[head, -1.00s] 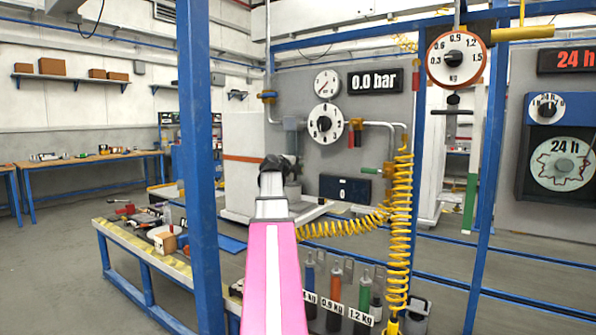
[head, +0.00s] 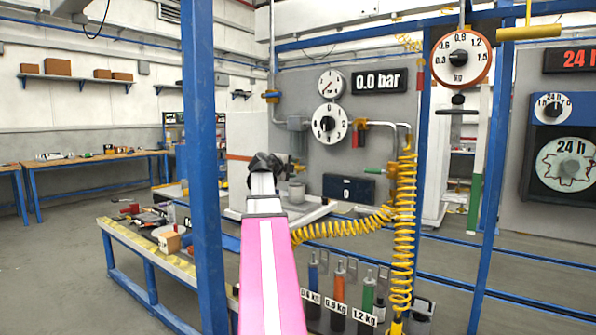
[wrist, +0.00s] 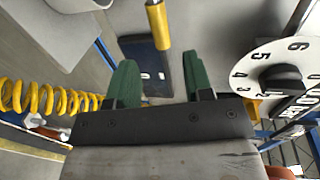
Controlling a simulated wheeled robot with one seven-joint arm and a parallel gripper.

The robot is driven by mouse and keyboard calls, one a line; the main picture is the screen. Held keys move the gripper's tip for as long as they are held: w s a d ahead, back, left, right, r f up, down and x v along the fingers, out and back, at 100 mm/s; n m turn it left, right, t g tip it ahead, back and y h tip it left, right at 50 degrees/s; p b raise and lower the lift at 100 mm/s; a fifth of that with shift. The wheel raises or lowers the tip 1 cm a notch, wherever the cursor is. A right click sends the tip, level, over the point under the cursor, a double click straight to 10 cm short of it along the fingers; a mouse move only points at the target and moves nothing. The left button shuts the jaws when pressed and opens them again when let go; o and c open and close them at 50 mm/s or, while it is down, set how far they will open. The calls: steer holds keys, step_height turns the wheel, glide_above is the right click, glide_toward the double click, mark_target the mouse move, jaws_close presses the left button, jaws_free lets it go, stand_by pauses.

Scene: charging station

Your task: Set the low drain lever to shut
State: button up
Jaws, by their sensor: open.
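A yellow bar-shaped handle (wrist: 157,25), which looks like the low drain lever, hangs ahead of my gripper (wrist: 158,72) in the wrist view. My green fingers are open and empty, and the handle's near end shows between and beyond their tips. In the head view, a small yellow piece of the lever (head: 299,167) shows above a grey pot, just right of my gripper (head: 268,164). My wrist hides part of that area and the fingertips. I cannot tell the lever's exact setting.
The numbered dial (wrist: 285,75) is close on the right in the wrist view. A yellow coiled hose (head: 403,230) hangs right of my arm. The grey pot (head: 297,190) stands below the lever. A blue post (head: 199,160) rises left of my arm.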

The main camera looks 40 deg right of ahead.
steer(key=shift+v, duration=1.7)
steer(key=shift+f, duration=0.1)
steer(key=w+a+f+n+y, duration=0.25)
steer(key=a+f+n, duration=0.35)
steer(key=f, duration=0.4)
steer(key=w+a+f+n+y, duration=0.1)
steer(key=a+f+n+y, duration=0.25)
steer(key=a+f, duration=0.6)
steer(key=w+a+f+n+y, duration=0.2)
steer(key=a+f+n, duration=0.35)
steer(key=f, duration=0.65)
steer(key=s+a+f+n+g+y, duration=0.1)
steer(key=s+a+f+n+y, duration=0.1)
steer(key=s+a+f+n, duration=0.2)
steer(key=s+a+f+n+g+y, duration=0.2)
steer(key=s+a+f+n, duration=0.3)
steer(key=a+f+n, duration=0.3)
steer(key=s+a+f+n+g+y, duration=0.1)
steer(key=s+a+f+n+y, duration=0.2)
steer(key=a+f, duration=0.9)
steer(key=s+a+n, duration=0.1)
steer(key=n, duration=0.2)
steer(key=shift+s+a+f, duration=0.3)
steer(key=shift+f, duration=0.05)
steer(key=shift+d, duration=0.1)
steer(key=shift+c, duration=0.4)
